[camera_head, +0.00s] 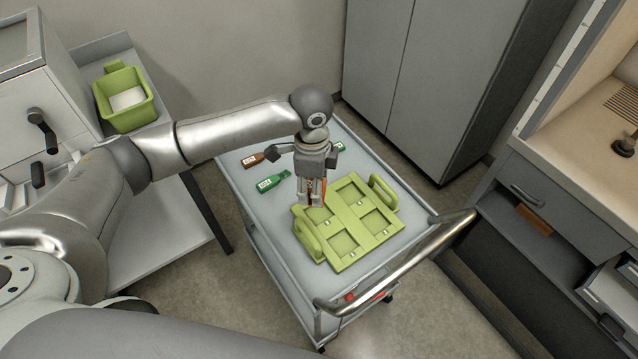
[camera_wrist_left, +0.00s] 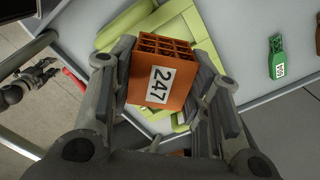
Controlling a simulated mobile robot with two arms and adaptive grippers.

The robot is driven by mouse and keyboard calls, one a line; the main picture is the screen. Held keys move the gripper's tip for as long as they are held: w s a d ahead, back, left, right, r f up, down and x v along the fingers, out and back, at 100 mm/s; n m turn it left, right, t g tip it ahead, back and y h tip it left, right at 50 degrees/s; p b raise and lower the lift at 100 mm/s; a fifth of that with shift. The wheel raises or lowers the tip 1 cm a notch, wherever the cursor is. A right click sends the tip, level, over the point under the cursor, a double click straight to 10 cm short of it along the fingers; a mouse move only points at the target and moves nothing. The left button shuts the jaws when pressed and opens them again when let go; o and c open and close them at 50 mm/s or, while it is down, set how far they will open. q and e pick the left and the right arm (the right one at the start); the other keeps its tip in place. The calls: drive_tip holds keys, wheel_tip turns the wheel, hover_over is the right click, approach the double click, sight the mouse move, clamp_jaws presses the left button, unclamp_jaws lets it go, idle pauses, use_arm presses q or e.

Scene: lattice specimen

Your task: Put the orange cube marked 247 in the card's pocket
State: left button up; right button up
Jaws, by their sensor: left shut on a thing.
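The orange lattice cube marked 247 (camera_wrist_left: 150,84) is between the fingers of my left gripper (camera_wrist_left: 160,75), which is shut on it. In the head view, my left gripper (camera_head: 312,192) points down at the far left part of the green card (camera_head: 345,217), and only a sliver of orange shows between its fingers. The card has several square pockets and a handle at each end. It lies on the trolley top (camera_head: 235,165) and also shows in the left wrist view (camera_wrist_left: 183,22). I cannot tell whether the cube touches the card. My right gripper is not clearly seen in the head view.
A green tagged piece (camera_head: 270,181) and a reddish-brown tagged piece (camera_head: 253,159) lie on the trolley left of the card. Another green piece (camera_head: 338,147) is partly hidden behind my gripper. A metal handrail (camera_head: 400,265) borders the near right side. A green bin (camera_head: 125,100) stands at left.

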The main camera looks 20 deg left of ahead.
use_arm(q)
drive_tip(key=m, duration=0.1)
drive_tip(key=w+f+m+p, duration=0.1)
drive_tip(key=f+m, duration=0.1)
drive_tip(key=m, duration=0.1)
drive_tip(key=shift+w+d, duration=0.2)
drive_tip(key=shift+w, duration=0.1)
drive_tip(key=f+m+b, duration=0.1)
drive_tip(key=f, duration=0.1)
drive_tip(key=f+m+b, duration=0.1)
drive_tip(key=f+m, duration=0.1)
drive_tip(key=f, duration=0.1)
drive_tip(key=w+f+m+b, duration=0.1)
drive_tip(key=f+m+b, duration=0.1)
drive_tip(key=f, duration=0.1)
